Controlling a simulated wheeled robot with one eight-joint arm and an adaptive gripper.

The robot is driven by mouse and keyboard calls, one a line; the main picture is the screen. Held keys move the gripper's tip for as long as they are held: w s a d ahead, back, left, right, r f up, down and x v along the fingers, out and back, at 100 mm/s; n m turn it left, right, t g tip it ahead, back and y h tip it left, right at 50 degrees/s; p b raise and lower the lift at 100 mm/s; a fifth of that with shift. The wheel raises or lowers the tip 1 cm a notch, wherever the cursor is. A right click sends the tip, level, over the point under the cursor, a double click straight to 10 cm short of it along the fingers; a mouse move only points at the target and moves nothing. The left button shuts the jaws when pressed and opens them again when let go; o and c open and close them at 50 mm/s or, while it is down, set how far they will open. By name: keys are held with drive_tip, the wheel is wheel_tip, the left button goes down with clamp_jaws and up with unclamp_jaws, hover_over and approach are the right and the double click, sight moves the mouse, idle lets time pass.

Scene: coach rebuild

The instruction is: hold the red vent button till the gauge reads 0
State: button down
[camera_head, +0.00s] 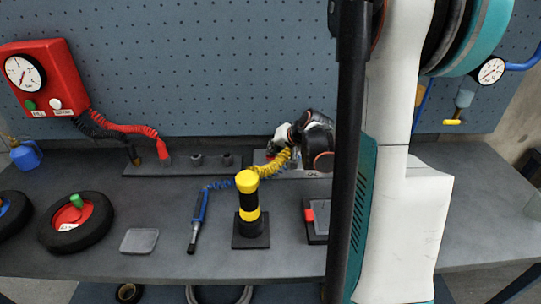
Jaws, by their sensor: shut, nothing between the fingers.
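A red box (72,70) hangs on the pegboard at the far left with a round white gauge (25,72) on it. The gauge's needle is too small to read with certainty. Below the dial are a green button (30,104) and a pale, whitish button (56,103), each over a small label too small to read. I cannot make out a clearly red button on the box. My gripper (276,146) is small and partly hidden by my wrist, shut and empty. It is over the back of the bench at mid-picture, well right of the box and apart from its buttons.
A black-and-yellow post (249,208) and a blue-handled tool (198,220) stand and lie mid-bench. Black and red coiled hoses (125,129) run from the box to a dark rail (180,166). Wheels (76,222) lie at left. My arm blocks the right-centre; another gauge (491,70) hangs right.

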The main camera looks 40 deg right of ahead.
drive_tip(key=shift+r+p, duration=0.6)
drive_tip(key=shift+r, duration=0.3)
drive_tip(key=shift+r, duration=0.1)
drive_tip(key=shift+r+p, duration=1.8)
drive_tip(key=shift+r, duration=0.65)
